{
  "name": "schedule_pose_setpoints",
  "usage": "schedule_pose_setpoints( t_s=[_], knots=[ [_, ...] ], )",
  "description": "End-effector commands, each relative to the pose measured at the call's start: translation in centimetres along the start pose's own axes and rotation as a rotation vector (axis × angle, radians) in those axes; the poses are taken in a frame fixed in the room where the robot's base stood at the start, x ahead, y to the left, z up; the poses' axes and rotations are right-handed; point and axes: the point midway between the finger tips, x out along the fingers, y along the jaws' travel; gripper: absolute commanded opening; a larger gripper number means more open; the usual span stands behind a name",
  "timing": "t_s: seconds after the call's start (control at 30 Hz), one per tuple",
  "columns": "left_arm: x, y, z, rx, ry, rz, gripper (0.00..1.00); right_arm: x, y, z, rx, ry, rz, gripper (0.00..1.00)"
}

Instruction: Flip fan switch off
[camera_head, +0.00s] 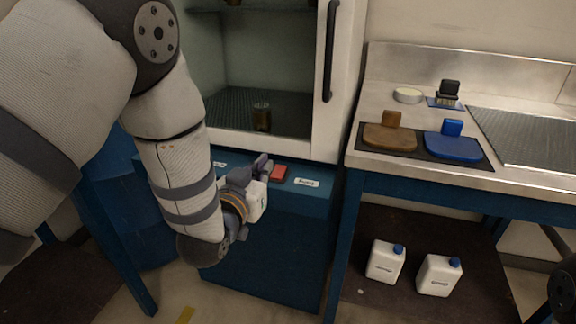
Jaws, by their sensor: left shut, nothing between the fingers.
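A red switch (279,173) sits on the front of the blue base cabinet (275,235), just left of a white label (306,182) too small to read for certain. My left gripper (264,167) is shut and empty. Its dark fingertips are just left of the red switch, very close to it in the picture; I cannot tell whether they touch. Another label (218,163) is partly hidden behind my left arm. Any other switch there is hidden by my gripper and arm.
The fume hood above the cabinet holds a small glass beaker (261,117); its white frame has a black handle (330,50). The right bench carries a brown board (389,138) and a blue board (453,147). White jugs (385,262) stand on the shelf below.

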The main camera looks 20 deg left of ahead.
Motion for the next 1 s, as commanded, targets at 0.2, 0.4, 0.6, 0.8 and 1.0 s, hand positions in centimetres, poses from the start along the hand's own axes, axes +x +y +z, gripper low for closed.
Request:
schedule_pose_setpoints(
  t_s=[0.2, 0.4, 0.6, 0.8, 1.0],
  knots=[
    [0.1, 0.0, 0.1, 0.0, -0.003, 0.0, 0.0, 0.0, 0.0, 0.0, 0.0, 0.0, 0.0, 0.0],
    [3.0, 0.0, 0.4, 0.0, -0.004, 0.0, 0.0, 0.7, 0.0, 0.3, 0.0, -0.017, 0.001, 0.0],
    [7.4, 0.0, 0.6, 0.0, -0.006, 0.001, 0.0, 1.7, 0.1, 0.8, -0.001, -0.042, 0.002, 0.0],
    [10.4, 0.0, 2.1, 0.0, -0.013, 0.001, 0.0, 2.6, 0.1, 1.1, -0.001, -0.063, 0.003, 0.0],
    [10.9, 0.0, 3.9, 0.0, -0.008, 0.0, 0.0, 3.0, 0.1, 1.3, -0.002, -0.071, 0.004, 0.0]
  ],
)
